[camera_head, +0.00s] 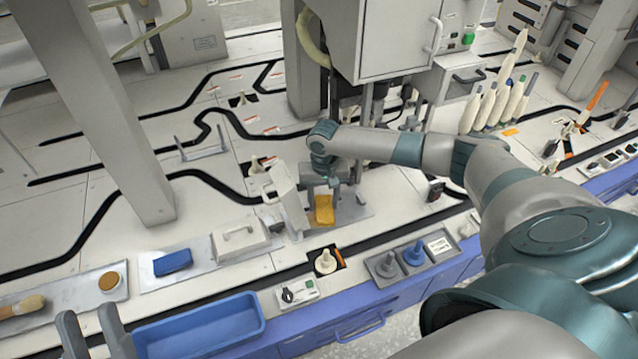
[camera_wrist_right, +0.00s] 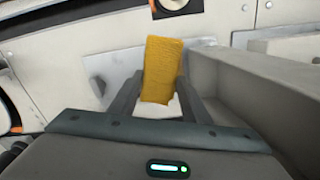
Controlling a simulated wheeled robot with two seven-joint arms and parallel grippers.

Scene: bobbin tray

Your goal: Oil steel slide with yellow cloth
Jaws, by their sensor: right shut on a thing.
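The yellow cloth (camera_head: 324,209) hangs from my right gripper (camera_head: 321,190) near the middle of the bench. In the right wrist view the cloth (camera_wrist_right: 161,70) stands between the two dark fingers, which are shut on it. A flat grey steel plate (camera_head: 352,214), which looks like the slide, lies below and beside the cloth; its edge also shows in the right wrist view (camera_wrist_right: 108,72). I cannot tell whether the cloth touches it. My left gripper (camera_head: 93,330) is at the bottom left, its fingers apart with nothing between them.
An upright pale block (camera_head: 288,200) stands just left of the cloth. A blue tray (camera_head: 200,327) is at the front edge. A blue block (camera_head: 172,262) and a brush (camera_head: 22,307) lie on plates at left. A large grey machine housing (camera_head: 392,40) is behind my right arm.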

